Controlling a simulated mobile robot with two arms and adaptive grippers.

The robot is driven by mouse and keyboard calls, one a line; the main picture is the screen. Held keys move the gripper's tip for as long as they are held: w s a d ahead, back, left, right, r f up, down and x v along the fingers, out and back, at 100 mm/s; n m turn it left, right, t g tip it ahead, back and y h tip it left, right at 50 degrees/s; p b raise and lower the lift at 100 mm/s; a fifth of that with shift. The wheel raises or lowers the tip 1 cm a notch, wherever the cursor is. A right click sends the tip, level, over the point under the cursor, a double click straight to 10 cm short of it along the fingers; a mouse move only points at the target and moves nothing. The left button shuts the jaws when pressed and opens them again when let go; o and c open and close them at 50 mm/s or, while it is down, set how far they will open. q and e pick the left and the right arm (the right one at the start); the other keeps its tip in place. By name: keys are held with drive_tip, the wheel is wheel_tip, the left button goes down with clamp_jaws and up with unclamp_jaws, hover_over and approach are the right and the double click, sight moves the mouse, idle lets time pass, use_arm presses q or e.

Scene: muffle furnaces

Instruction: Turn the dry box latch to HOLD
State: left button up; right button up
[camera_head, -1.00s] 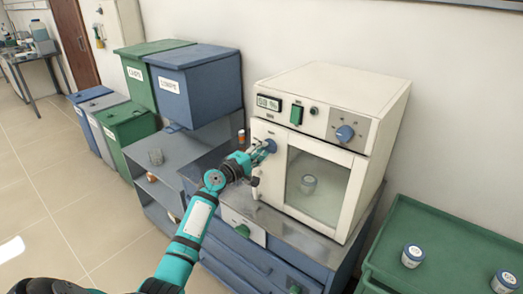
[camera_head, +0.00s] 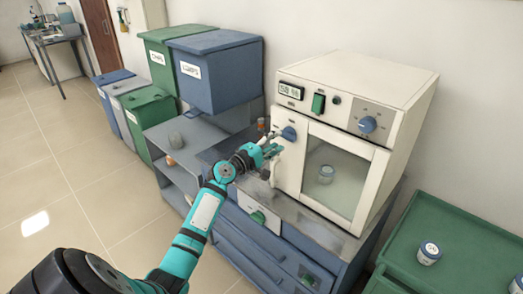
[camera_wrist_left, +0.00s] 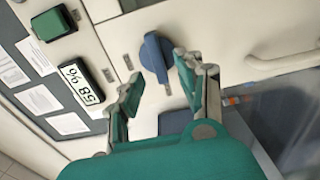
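The dry box (camera_head: 345,120) is a cream cabinet with a glass door on a metal-topped blue bench. Its blue latch knob (camera_head: 289,133) sits at the upper left of the door. In the left wrist view, the latch (camera_wrist_left: 155,57) is just beyond my fingertips, nearer the right-hand finger, with its raised grip running roughly up and down the picture. My left gripper (camera_head: 274,150) is open and empty, a little in front of and below the latch. I cannot read any latch marks, HOLD included. My right gripper is not in view.
A second blue knob (camera_head: 367,124) and a green switch (camera_head: 318,104) are on the upper panel. A lidded jar (camera_head: 326,174) shows behind the glass. A green tray (camera_head: 455,255) is at right, and a grey shelf cart (camera_head: 185,140) at left. Floor is clear at left.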

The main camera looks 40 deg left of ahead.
use_arm(q)
drive_tip(key=s, duration=0.9)
drive_tip(key=shift+a, duration=0.4)
drive_tip(key=shift+w+f, duration=0.1)
drive_tip(key=s+d+f+m+g, duration=0.2)
drive_tip(key=s+f+g, duration=0.15)
drive_tip(key=f, duration=0.95)
drive_tip(key=s+d+f+m+g+y+b, duration=0.1)
drive_tip(key=s+d+f+m+g, duration=0.2)
drive_tip(key=f, duration=1.1)
drive_tip(key=s+d+f+m+g, duration=0.15)
drive_tip(key=s+f, duration=0.35)
drive_tip(key=f, duration=0.8)
drive_tip(key=s+d+f+m+g, duration=0.3)
drive_tip(key=s+d+f, duration=0.1)
drive_tip(key=s+f, duration=0.45)
drive_tip(key=s+d+f+m+g, duration=0.2)
drive_tip(key=s+d+f+m, duration=0.15)
drive_tip(key=s+f, duration=0.45)
drive_tip(key=s+d+f+m+g, duration=0.2)
drive_tip(key=s+d+f+m, duration=0.1)
drive_tip(key=s, duration=0.7)
drive_tip(key=s+d+f+m+g+b, duration=0.1)
drive_tip(key=s+d+f+m+g, duration=0.1)
drive_tip(key=s, duration=0.9)
drive_tip(key=shift+d+f+m, duration=0.7)
drive_tip(key=shift+d+m, duration=0.2)
drive_tip(key=shift+d, duration=0.05)
